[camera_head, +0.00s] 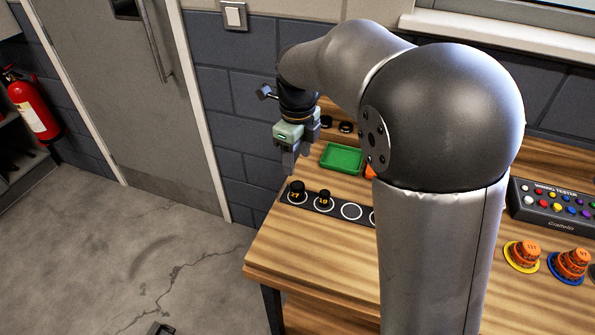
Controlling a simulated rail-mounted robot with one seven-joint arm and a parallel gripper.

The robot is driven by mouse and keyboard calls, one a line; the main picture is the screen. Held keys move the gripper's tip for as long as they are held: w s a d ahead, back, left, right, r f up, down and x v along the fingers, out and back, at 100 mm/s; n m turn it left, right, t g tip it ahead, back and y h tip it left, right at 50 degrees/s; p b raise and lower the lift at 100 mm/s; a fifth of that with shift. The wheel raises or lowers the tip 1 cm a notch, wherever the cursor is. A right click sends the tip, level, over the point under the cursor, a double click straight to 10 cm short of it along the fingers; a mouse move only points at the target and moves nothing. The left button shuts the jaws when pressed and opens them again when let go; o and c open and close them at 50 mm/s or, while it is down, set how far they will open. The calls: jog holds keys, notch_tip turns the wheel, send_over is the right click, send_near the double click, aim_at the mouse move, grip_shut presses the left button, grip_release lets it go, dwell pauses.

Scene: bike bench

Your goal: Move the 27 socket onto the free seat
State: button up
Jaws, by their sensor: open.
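A dark strip (333,209) with white ring seats lies along the bench's left front part. A black socket (297,187) stands at its left end, its label ending in 7; the first digit is too small to be sure of, and I take it as the 27 socket. A second black socket (324,198), marked 19, stands beside it. An empty ring seat (351,211) follows to the right, then another ring partly hidden by my arm. My gripper (297,165) points down just above and behind the left-end socket, open, with nothing visible between its fingers.
A green tray (342,157) lies behind the strip, with black round items (345,127) farther back. A button panel (555,203) and orange knobbed pieces (522,254) on colored rings stand at the right. My arm hides the bench's middle. Bare wood lies before the strip.

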jog(key=s+d+f+n, duration=0.1)
jog(key=s+d+n, duration=0.3)
jog(key=s+n, duration=0.4)
jog(key=s+d+f+n, duration=0.2)
jog(key=s+d+n, duration=0.3)
jog(key=s+n, duration=0.3)
jog(key=s+d+f+n, duration=0.1)
jog(key=s+d+n, duration=0.3)
jog(key=s+n, duration=0.4)
jog(key=shift+d+f+n, duration=0.25)
jog(key=shift+f+n, duration=0.1)
jog(key=shift+n, duration=0.05)
